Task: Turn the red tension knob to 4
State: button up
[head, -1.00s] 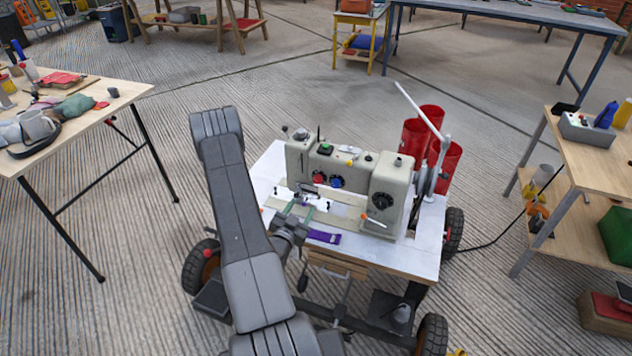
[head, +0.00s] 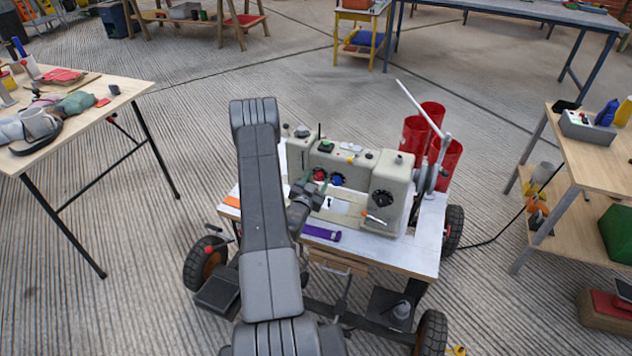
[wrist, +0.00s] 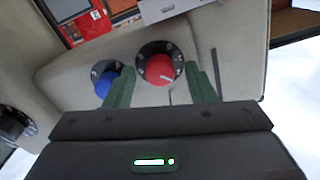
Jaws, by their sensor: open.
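The red knob (wrist: 160,68) sits on a dark round dial on the cream sewing machine (head: 388,185). A short pale line shows on the knob's face; the dial numbers are too small to read. The red knob also shows in the head view (head: 320,174). In the wrist view, my gripper (wrist: 159,76) is open, with one green finger on each side of the red knob. I cannot tell whether either finger touches it. In the head view, my gripper (head: 312,186) is in front of the machine's knobs.
A blue knob (wrist: 104,84) is just left of the red one in the wrist view, close to a finger. A larger black dial (head: 382,198) is further right on the machine. A purple strip (head: 322,232) lies on the cart top (head: 415,250). Red cylinders (head: 415,135) stand behind.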

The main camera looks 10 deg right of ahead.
jog(key=shift+c, duration=0.2)
jog(key=c, duration=0.9)
jog(key=shift+f, duration=0.1)
jog(key=shift+c, duration=0.2)
jog(key=shift+f+m+b, duration=0.1)
jog(key=shift+m+b, duration=0.2)
jog(key=shift+b, duration=0.45)
